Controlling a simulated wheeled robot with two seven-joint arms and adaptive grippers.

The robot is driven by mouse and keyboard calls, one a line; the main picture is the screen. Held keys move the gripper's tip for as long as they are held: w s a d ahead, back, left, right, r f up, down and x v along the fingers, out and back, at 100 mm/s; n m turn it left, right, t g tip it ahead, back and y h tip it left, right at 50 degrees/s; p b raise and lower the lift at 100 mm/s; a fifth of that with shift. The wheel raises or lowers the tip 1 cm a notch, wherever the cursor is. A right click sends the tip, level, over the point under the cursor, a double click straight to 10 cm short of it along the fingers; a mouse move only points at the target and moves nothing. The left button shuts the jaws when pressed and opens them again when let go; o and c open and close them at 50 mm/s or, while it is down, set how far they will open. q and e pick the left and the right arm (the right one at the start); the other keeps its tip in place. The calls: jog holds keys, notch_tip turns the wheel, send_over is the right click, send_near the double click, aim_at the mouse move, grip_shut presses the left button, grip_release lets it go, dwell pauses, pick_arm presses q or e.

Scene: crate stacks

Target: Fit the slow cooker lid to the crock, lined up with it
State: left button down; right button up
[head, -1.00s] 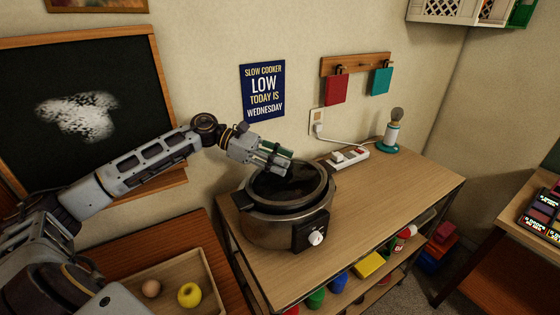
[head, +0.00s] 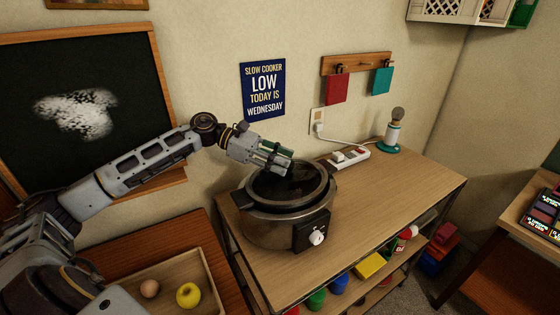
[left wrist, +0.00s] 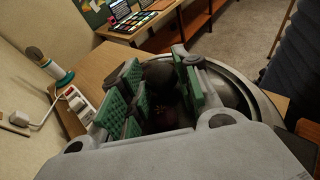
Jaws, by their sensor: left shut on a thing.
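The slow cooker crock (head: 270,232) is a dark grey pot with a white knob on its front, standing on the wooden table. The dark lid with a grey rim (head: 300,204) is at the crock's mouth, roughly over it. I cannot tell whether it is fully seated or exactly lined up. My left gripper (head: 285,166) reaches in from the left above the lid and is shut on its dark knob. In the left wrist view, the green finger pads (left wrist: 160,90) flank the dark knob, and the lid's rim (left wrist: 262,100) curves at the right. My right gripper is not in view.
The tabletop right of the crock is clear. A wooden tray (head: 207,280) with an apple and an egg is at lower left.

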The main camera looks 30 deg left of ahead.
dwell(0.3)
pick_arm(q)
jog(key=c, duration=1)
grip_release()
jog(key=shift+o, duration=0.4)
jog(key=o, duration=0.4)
jog(key=shift+o, duration=0.2)
jog(key=shift+r, duration=0.1)
